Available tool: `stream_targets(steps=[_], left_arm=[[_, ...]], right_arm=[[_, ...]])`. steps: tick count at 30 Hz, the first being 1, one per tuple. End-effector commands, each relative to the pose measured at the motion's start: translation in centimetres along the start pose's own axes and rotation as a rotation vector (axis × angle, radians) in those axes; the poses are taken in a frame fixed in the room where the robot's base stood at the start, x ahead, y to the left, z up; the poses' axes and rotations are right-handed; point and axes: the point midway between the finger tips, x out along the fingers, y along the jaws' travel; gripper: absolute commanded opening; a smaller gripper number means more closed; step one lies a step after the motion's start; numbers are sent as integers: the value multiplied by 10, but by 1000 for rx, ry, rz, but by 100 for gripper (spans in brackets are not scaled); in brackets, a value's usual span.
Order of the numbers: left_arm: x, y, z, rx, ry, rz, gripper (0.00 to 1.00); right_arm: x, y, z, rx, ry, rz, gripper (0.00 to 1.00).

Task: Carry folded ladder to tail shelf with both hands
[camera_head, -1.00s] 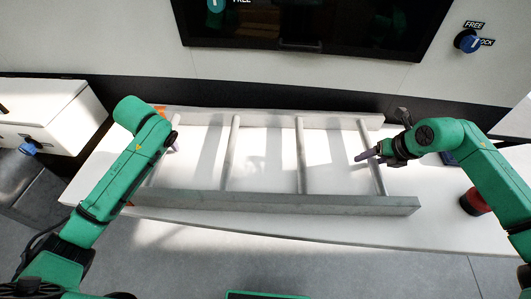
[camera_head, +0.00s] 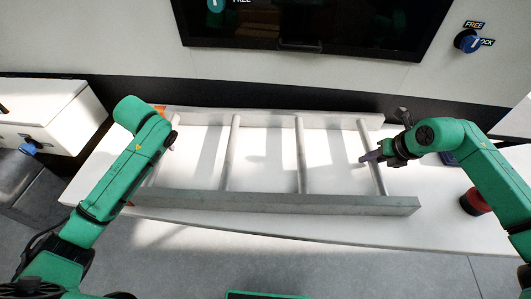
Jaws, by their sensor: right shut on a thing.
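The folded ladder (camera_head: 290,201) is grey, with two long rails and several rungs. It lies lengthwise across the white surface (camera_head: 450,225) below it; I cannot tell whether it rests on it or is slightly raised. My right gripper (camera_head: 373,155) is shut on the ladder's right-end rung, between the two rails. My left gripper (camera_head: 172,146) is at the ladder's left end, near the leftmost rung. It is mostly hidden behind my green forearm, so its jaws do not show clearly. Nothing in view is clearly marked as the tail shelf.
A white cabinet (camera_head: 50,110) with a blue knob (camera_head: 28,148) stands at the left. A dark panel (camera_head: 310,25) is on the back wall, with a blue lock knob (camera_head: 467,41) to its right. A red and black round object (camera_head: 475,202) sits at the right. Grey floor lies in front.

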Motion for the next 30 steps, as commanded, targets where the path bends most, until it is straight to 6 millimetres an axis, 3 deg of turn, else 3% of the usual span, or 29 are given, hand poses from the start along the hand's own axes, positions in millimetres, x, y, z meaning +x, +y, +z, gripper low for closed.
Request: stream_targets(steps=[22,30], left_arm=[[-1,0,-1,-1,2,-1,0],[-16,-4,-8,-2,8,-3,0]], right_arm=[[-1,0,1,0,-1,0,0],[-16,4,8,1,-7,2,0]])
